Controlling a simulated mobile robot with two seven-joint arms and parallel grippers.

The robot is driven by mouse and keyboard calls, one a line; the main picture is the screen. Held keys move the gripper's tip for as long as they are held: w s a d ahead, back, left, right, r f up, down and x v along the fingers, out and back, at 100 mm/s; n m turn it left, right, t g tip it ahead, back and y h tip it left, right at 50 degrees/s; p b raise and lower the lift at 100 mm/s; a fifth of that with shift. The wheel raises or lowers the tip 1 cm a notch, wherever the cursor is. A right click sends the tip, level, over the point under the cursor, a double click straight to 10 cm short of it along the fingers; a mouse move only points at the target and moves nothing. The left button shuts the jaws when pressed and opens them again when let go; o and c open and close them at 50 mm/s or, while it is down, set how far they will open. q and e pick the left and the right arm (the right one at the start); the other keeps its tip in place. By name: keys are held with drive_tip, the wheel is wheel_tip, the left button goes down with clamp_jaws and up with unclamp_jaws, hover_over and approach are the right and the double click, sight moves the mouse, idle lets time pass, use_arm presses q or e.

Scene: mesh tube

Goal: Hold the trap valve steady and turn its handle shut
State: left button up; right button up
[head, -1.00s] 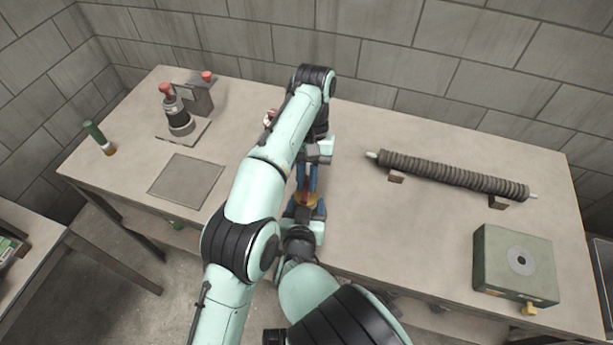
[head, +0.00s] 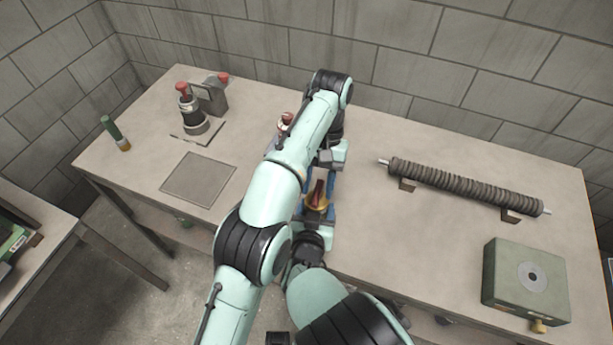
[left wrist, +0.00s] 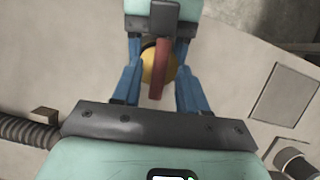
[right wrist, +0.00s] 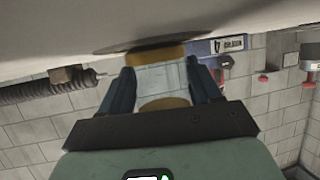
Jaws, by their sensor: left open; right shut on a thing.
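The trap valve (head: 317,203) has a brass-yellow body and a red handle (head: 318,190), at the middle of the bench near its front edge. In the left wrist view, the red handle (left wrist: 161,68) lies lengthwise across the yellow body (left wrist: 148,64). My left gripper (left wrist: 157,72) is open, its blue fingers on either side of the handle with gaps. My right gripper (right wrist: 163,78) is shut on the valve's pale middle (right wrist: 163,80), with brass ends (right wrist: 155,55) showing. In the head view, my arms partly cover the valve and my right gripper (head: 318,213).
A ribbed dark roller (head: 460,185) lies on blocks at right, behind a green box (head: 525,280). A red-capped device (head: 192,115), a flat grey plate (head: 198,180) and a green tube (head: 115,133) are at left. A red-and-white item (head: 285,124) stands partly behind my left arm.

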use_arm(q)
drive_tip(key=shift+a+n, duration=0.1)
drive_tip(key=shift+n, duration=0.4)
